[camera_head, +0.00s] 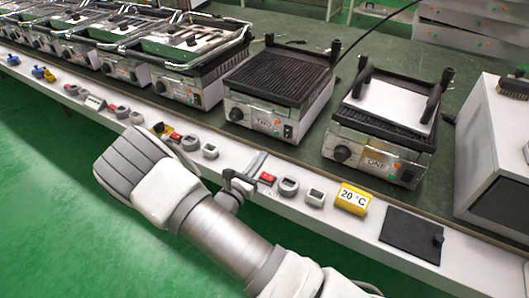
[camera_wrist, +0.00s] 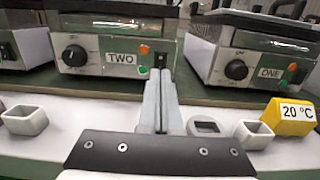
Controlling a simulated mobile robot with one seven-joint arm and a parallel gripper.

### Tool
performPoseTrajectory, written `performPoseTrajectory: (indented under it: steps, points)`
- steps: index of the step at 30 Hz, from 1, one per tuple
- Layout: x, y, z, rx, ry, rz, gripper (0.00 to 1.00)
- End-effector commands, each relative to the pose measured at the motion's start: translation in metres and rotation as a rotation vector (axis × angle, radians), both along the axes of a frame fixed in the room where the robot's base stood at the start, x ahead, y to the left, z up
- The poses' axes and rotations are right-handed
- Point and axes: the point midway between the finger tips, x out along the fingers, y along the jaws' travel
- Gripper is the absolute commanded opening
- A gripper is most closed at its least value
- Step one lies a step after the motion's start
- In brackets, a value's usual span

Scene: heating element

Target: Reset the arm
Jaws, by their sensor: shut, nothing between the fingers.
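My gripper (camera_head: 259,158) is shut and empty, its two fingers pressed together. In the wrist view the fingers (camera_wrist: 161,72) point at the front of the grill labelled TWO (camera_wrist: 100,50), just right of its label and near its green button. In the head view the gripper is over the white front ledge (camera_head: 225,173), in front of grill TWO (camera_head: 280,85). My arm reaches in from the bottom and bends at a big grey joint on the left. I cannot tell exactly how far the fingertips are from the grill.
Grill ONE (camera_head: 383,135) stands right of grill TWO, with more grills (camera_head: 180,50) in a row leftward. The ledge holds small square holders (camera_head: 315,197), a red piece (camera_head: 267,178), a yellow 20 °C sign (camera_head: 353,199) and a black plate (camera_head: 411,235). Green floor (camera_head: 60,200) lies open in front.

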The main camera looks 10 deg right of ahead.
Motion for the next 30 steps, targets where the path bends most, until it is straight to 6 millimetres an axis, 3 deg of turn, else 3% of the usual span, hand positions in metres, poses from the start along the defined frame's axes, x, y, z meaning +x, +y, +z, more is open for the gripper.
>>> performPoseTrajectory:
  steps: [16, 23, 30]
  points:
    - [-0.001, -0.005, 0.005, 0.018, -0.006, -0.023, 0.00]
    - [-0.017, -0.050, 0.045, 0.208, -0.062, -0.251, 0.00]
    - [-0.059, -0.102, 0.087, 0.497, -0.142, -0.560, 0.00]
